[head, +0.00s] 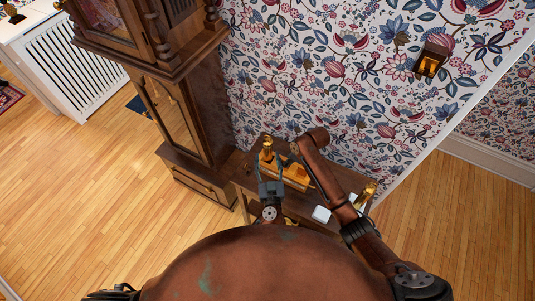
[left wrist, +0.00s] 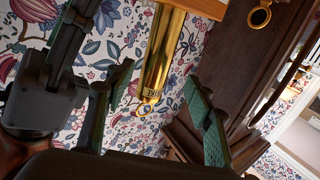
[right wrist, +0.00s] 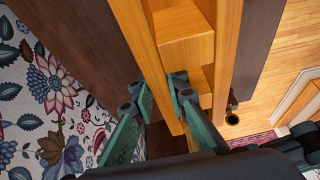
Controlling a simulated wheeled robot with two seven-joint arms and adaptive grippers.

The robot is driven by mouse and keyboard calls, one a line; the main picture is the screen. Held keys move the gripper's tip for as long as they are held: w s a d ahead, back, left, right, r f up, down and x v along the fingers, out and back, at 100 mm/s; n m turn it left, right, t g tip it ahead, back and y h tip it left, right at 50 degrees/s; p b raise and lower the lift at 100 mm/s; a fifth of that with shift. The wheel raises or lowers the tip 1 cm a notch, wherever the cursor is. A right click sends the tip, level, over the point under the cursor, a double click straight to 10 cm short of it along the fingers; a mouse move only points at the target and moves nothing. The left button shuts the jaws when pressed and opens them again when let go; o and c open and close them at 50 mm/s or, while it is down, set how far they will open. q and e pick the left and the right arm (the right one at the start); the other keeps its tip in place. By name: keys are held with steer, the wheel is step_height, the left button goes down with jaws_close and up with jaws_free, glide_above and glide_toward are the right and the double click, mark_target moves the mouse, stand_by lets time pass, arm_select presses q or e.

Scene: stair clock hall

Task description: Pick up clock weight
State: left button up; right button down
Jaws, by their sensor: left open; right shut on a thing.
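A brass clock weight (head: 267,148) stands at the left end of a wooden rack (head: 297,174) on the side table. The left wrist view, turned upside down, shows the weight (left wrist: 165,50) with its hook ring and small label. My left gripper (head: 269,164) is open, its fingers (left wrist: 160,80) on either side of the weight with visible gaps. My right gripper (right wrist: 160,92) is shut on a wooden rail of the rack (right wrist: 187,55). In the head view my right arm mostly hides that gripper.
The tall wooden clock (head: 185,110) stands close at the left of the table (head: 245,180). Another brass object (head: 368,189) and a white block (head: 321,214) are at the table's right. A small wooden box (head: 430,62) hangs on the patterned wall. Floor at left is clear.

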mark_target(269, 152)
arm_select(q)
steer(key=shift+w+d+f, duration=0.1)
steer(key=shift+w+f, duration=0.05)
steer(key=shift+w, duration=2.6)
steer(key=shift+c, duration=0.2)
jaws_close()
steer(key=shift+w+r, duration=0.1)
steer(key=shift+r, duration=0.2)
